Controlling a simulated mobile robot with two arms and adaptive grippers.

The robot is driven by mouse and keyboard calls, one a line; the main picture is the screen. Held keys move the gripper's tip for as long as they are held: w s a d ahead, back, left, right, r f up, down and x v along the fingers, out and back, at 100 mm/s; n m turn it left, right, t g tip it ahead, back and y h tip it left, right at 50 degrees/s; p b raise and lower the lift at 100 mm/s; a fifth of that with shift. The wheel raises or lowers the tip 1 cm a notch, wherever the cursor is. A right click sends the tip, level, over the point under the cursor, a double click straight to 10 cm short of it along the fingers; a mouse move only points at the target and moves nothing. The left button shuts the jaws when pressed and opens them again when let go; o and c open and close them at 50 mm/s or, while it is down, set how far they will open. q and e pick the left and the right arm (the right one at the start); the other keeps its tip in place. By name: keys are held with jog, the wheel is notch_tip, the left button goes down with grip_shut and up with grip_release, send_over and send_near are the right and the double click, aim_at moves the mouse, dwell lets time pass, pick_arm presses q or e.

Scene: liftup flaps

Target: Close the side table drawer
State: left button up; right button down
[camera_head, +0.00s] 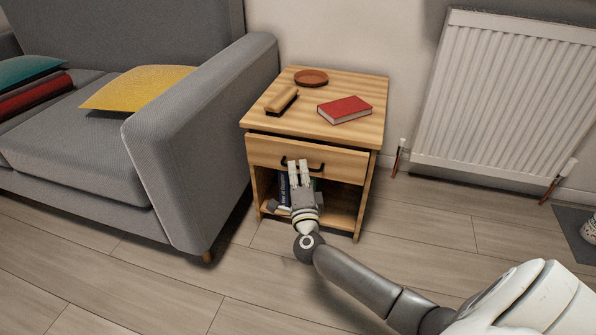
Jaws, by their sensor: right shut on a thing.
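The wooden side table (354,84) stands between the sofa and the radiator. Its drawer front (345,163) has a dark handle (318,168). A thin dark gap shows along the top of the drawer front, which looks slightly out from the table. My right gripper (299,172) is at the handle, with its fingers shut on it. The fingers cover the middle of the handle. My left gripper is not in view.
A red book (345,109), a brown brush-like object (282,101) and a round brown dish (311,77) lie on the table top. Books (284,188) stand in the open shelf below. The grey sofa (185,150) is close at left; a radiator (505,95) is at right.

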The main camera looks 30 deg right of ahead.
jog(key=w+d, duration=0.2)
jog(key=d, duration=0.1)
jog(key=shift+w+d, duration=0.2)
jog(key=shift+w, duration=0.2)
jog(key=c, duration=1.6)
grip_release()
jog(key=shift+w, duration=0.1)
jog(key=shift+o, duration=0.2)
jog(key=shift+a+f, duration=0.1)
jog(key=v, duration=1.2)
